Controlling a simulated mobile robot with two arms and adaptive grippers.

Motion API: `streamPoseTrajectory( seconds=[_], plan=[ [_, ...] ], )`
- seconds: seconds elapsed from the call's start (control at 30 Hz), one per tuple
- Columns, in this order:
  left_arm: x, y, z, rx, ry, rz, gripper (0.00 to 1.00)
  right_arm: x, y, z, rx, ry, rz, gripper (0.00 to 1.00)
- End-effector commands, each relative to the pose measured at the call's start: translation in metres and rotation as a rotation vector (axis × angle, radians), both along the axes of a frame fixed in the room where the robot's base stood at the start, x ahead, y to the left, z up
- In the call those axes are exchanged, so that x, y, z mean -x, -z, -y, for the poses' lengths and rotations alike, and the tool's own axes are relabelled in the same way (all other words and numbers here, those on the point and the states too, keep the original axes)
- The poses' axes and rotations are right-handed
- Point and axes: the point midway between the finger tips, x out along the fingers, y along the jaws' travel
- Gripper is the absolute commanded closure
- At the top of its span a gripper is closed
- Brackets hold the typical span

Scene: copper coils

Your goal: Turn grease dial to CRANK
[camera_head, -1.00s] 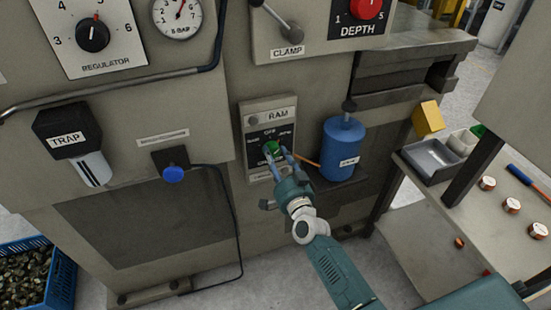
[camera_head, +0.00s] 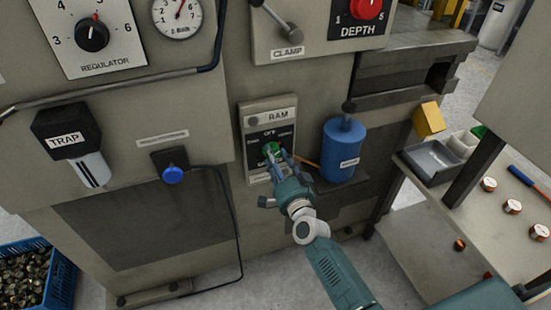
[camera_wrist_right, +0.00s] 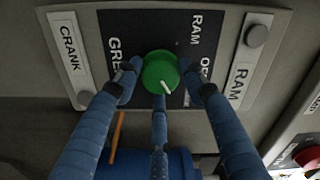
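The green grease dial (camera_head: 271,148) sits on a dark plate on the machine front, under a RAM label. In the right wrist view the dial (camera_wrist_right: 160,72) shows a short white pointer toward the lower right of the picture. The CRANK label (camera_wrist_right: 70,50) is at left there, GREASE lettering is partly covered, and OFF is partly behind a finger. My right gripper (camera_head: 280,158) is at the dial. Its fingers (camera_wrist_right: 159,80) flank the dial on both sides, with a third below it. I cannot tell whether they press on it. My left gripper is not in view.
A blue canister (camera_head: 342,150) stands on a small ledge right of the panel. An orange rod (camera_head: 306,162) lies between panel and canister. A blue knob (camera_head: 173,175) and a black hose are at left. A table (camera_head: 508,185) with copper coils is at right.

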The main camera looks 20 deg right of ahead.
Motion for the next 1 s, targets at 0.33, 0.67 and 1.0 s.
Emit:
streamPoseTrajectory(
  seconds=[0.33, 0.67, 1.0],
  plan=[
    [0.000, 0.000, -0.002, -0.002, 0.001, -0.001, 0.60, 0.001, 0.003, -0.002, 0.000, -0.005, -0.006, 0.41],
    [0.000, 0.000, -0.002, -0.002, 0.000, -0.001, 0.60, 0.042, 0.004, -0.001, 0.000, -0.004, -0.008, 0.41],
    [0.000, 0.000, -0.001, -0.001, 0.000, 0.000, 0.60, 0.106, 0.004, 0.000, 0.001, -0.007, -0.010, 0.41]
  ],
)
